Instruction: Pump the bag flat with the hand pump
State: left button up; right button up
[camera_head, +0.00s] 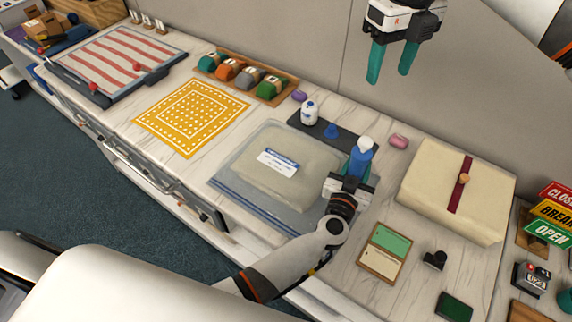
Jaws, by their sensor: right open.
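The clear storage bag (228,185) lies on the white marble counter with a thick beige folded item and a white-and-blue label inside. It looks bulky. The blue hand pump (360,163) with a white top stands upright at the bag's right side. My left gripper (355,172) reaches in from below and is at the pump's lower body; its fingers are mostly hidden, so its grip is unclear. My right gripper (390,66) hangs high near the back wall, above and behind the pump, with its two teal fingers apart and empty.
A dark mat (304,122) with a white bottle (309,113) lies behind the bag. A beige package with a red band (425,178) stands to the right. A yellow cloth (190,115) and a tray of rolled items (243,80) are left. A green-and-cream card (384,252) lies in front.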

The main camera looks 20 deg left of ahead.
pick_arm(q)
jog(key=o, duration=1.2)
jog(key=s, duration=0.8)
jog(key=s+a, duration=0.1)
jog(key=s, duration=0.3)
jog(key=shift+a, duration=0.1)
jog(key=shift+s+f, duration=0.1)
